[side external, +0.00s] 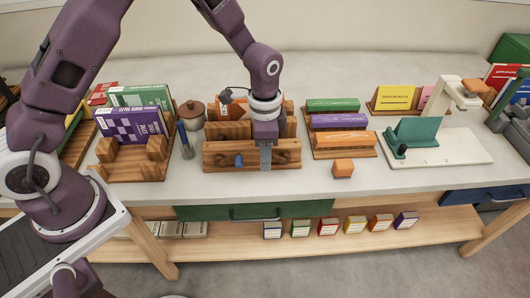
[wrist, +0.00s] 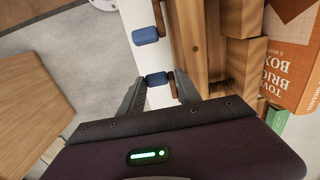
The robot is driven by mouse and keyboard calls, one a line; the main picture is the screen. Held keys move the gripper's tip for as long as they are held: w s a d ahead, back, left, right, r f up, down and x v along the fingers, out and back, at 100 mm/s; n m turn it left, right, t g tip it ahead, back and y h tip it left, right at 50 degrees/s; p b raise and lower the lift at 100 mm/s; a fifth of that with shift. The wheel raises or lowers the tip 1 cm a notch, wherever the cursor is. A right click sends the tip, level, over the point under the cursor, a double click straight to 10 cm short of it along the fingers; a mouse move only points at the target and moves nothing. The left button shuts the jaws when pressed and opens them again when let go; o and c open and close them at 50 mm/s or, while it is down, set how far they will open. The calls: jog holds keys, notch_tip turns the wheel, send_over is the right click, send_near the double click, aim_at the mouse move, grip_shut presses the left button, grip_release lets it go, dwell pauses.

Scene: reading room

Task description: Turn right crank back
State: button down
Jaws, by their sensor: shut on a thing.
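A wooden press (side external: 225,160) stands mid-table, with cranks on its front face. The left crank's blue handle (side external: 238,160) shows in the side view; the other blue handle also shows in the wrist view (wrist: 145,35). My gripper (side external: 265,160) points down at the right half of the press front. It is shut on the right crank's blue handle (wrist: 157,78), which sits between the fingers in the wrist view. In the side view the fingers hide this handle. The right crank's exact angle cannot be told.
An orange-covered book (wrist: 292,55) is in the press, beside wooden blocks. A blue pen-like tool (side external: 185,140) and a brown pot (side external: 192,114) stand to the left. A book holder (side external: 132,172) is further left. An orange cube (side external: 343,167) and racks of coloured blocks (side external: 338,122) lie right.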

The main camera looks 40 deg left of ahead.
jog(key=shift+s+d, duration=0.3)
jog(key=shift+d, duration=0.2)
jog(key=shift+w+d+r+g+y, duration=0.3)
jog(key=shift+w+d+g+y, duration=0.2)
jog(key=shift+g+y, duration=0.35)
jog(key=shift+w+d+r+g+y, duration=0.35)
jog(key=shift+w+d+g+y, duration=0.15)
jog(key=shift+g+y, duration=0.35)
jog(key=shift+w+d+r+g+y, duration=0.3)
jog(key=shift+w+d+g+y, duration=0.2)
jog(key=shift+g+y, duration=0.35)
jog(key=c, duration=1)
grip_release()
jog(key=shift+c, duration=0.2)
jog(key=shift+w, duration=0.1)
jog(key=shift+w+a+r, duration=0.1)
jog(key=shift+a, duration=0.1)
